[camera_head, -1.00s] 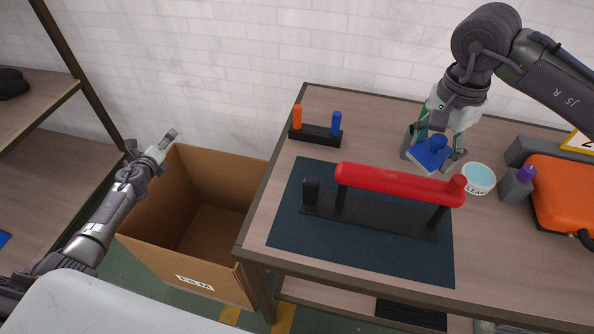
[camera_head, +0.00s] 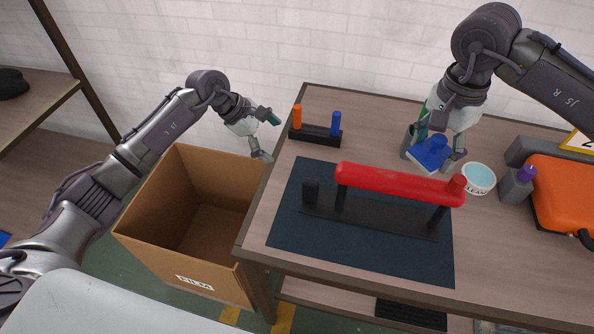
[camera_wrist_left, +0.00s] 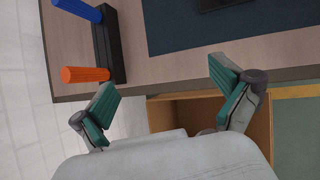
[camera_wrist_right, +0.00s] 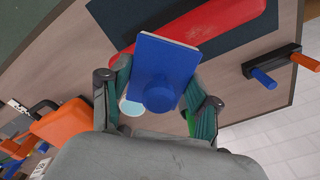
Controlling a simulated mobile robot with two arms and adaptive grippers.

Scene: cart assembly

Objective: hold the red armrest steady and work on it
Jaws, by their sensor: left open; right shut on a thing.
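The red armrest (camera_head: 398,184) lies across black supports on a dark base plate (camera_head: 370,215), on a dark blue mat (camera_head: 290,225). Its right end shows a raised red knob. Part of the red armrest shows in the right wrist view (camera_wrist_right: 225,18). My right gripper (camera_head: 433,158) is shut on a blue block with a round knob (camera_wrist_right: 172,70), just behind the armrest and apart from it. My left gripper (camera_head: 266,136) is open and empty, above the table's left edge near the tool stand; its spread fingers show in the left wrist view (camera_wrist_left: 165,110).
A black stand (camera_head: 315,136) holds an orange and a blue handle at the table's back left. A white cup (camera_head: 479,179), a purple-capped bottle (camera_head: 518,184) and an orange case (camera_head: 565,195) stand at the right. An open cardboard box (camera_head: 190,270) is left of the table.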

